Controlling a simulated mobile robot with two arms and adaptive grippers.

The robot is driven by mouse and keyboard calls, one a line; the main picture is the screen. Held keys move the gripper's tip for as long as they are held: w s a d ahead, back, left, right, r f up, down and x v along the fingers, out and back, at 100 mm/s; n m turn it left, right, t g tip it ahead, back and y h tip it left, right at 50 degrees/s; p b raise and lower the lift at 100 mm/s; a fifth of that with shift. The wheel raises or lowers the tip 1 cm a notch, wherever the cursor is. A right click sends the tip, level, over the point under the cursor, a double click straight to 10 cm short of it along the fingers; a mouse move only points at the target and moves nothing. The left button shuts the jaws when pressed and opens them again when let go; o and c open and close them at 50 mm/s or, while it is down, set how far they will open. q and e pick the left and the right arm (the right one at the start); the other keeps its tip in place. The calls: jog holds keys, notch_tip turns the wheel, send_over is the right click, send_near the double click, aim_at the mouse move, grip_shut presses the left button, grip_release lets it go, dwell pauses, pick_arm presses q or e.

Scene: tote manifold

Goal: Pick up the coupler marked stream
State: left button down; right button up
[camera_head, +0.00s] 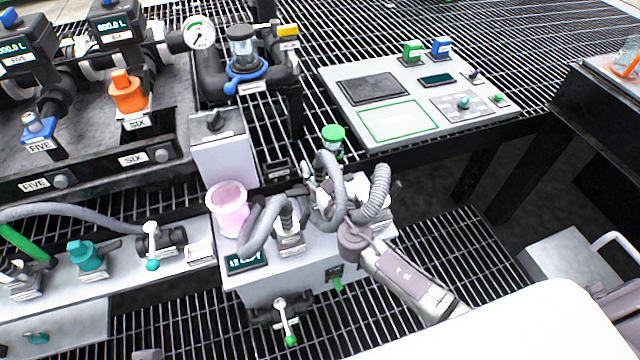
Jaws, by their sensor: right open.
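A grey box (290,272) at the centre carries several grey corrugated hoses. Small couplers with white labels stand on its top, one (289,238) at the left and another (380,184) at the right, partly behind a hose. Their labels are too small to read, so I cannot tell which is marked stream. My right gripper (352,238) comes in from the lower right and is over the front right of the box, beside the hoses. It is open; its fingertips are largely hidden among the hoses, and I cannot tell whether they touch a coupler. My left gripper is not in view.
A pink-filled cup (229,206) stands on the box's left. A green-capped bottle (333,138) is behind the hoses. A light panel (416,97) with a green outlined square lies behind right. Valves marked FIVE and SIX fill the left. Open grating lies right of the box.

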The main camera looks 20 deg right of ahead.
grip_shut()
jog(key=shift+r, duration=0.1)
dwell(0.4)
